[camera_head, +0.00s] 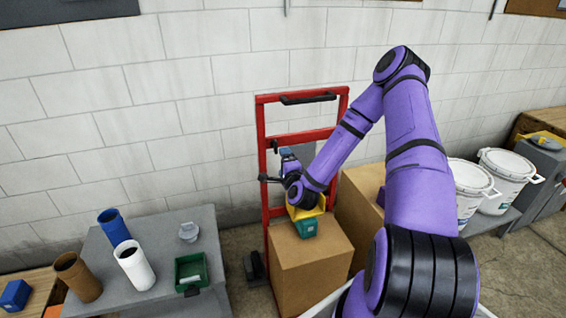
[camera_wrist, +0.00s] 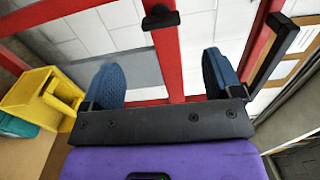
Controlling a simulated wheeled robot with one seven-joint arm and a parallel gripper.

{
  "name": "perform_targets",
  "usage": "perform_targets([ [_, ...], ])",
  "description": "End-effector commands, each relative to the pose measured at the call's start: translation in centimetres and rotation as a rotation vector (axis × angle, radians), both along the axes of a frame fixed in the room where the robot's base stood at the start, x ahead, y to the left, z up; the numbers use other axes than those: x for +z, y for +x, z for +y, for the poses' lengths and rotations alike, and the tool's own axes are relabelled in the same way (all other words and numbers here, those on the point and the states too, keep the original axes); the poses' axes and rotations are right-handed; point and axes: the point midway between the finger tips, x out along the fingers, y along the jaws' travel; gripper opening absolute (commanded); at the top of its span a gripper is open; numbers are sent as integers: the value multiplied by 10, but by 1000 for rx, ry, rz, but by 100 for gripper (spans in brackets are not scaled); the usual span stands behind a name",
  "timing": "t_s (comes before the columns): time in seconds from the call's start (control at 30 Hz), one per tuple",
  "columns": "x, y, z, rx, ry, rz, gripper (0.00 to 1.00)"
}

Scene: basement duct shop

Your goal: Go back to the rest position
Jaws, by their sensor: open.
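My gripper (camera_wrist: 160,85) shows in the wrist view with its two blue fingers spread wide apart and nothing between them. In the head view my purple arm reaches out to the red hand truck (camera_head: 262,130), and the gripper end is partly hidden by the wrist, just above the boxes. A yellow bin (camera_head: 305,208) sits close below the wrist, on or against a teal bin (camera_head: 306,228) on top of a cardboard box (camera_head: 310,265). In the wrist view the yellow bin (camera_wrist: 40,98) lies left of the fingers, apart from them. The red frame (camera_wrist: 165,50) shows beyond the fingers.
A second cardboard box (camera_head: 360,215) stands behind my arm. On the left, a grey table (camera_head: 200,225) holds blue, brown and white cups and a green tray (camera_head: 192,270). White buckets (camera_head: 508,178) stand at the right. The block wall is close behind the hand truck.

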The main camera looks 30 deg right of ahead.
Motion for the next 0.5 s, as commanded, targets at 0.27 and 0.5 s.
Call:
perform_targets([
  [0.27, 0, 0, 0, 2, -1, 0, 85],
  [0.5, 19, 11, 14, 98, -107, 79, 85],
])
